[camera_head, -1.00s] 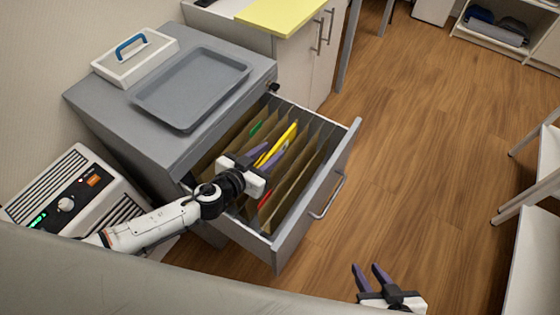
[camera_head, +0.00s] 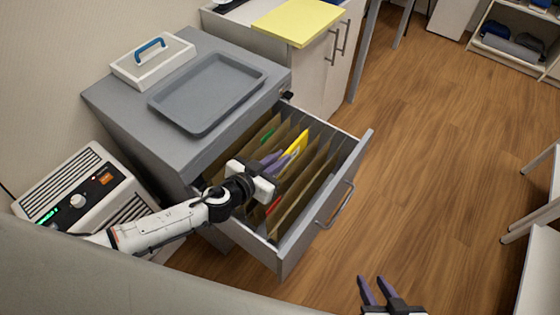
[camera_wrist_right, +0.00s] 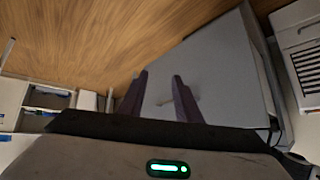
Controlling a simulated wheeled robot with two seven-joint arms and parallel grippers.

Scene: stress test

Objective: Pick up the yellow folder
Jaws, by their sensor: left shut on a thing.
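The yellow folder (camera_head: 298,143) stands among brown hanging files in the open drawer of the grey cabinet, its upper edge showing above them. My left gripper (camera_head: 279,160) reaches over the drawer from the left, its purple fingers shut on the near part of the yellow folder. The fingers and wrist hide part of the folder, and its lower part is down in the drawer. My right gripper (camera_head: 378,290) is open and empty at the bottom of the head view, well apart from the drawer. Its spread fingers also show in the right wrist view (camera_wrist_right: 160,95).
The open drawer (camera_head: 325,220) juts out over the wooden floor. A green tab (camera_head: 267,136) and a red tab (camera_head: 273,205) show among the files. A grey tray (camera_head: 207,92) and a white box with a blue handle (camera_head: 152,62) sit on the cabinet.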

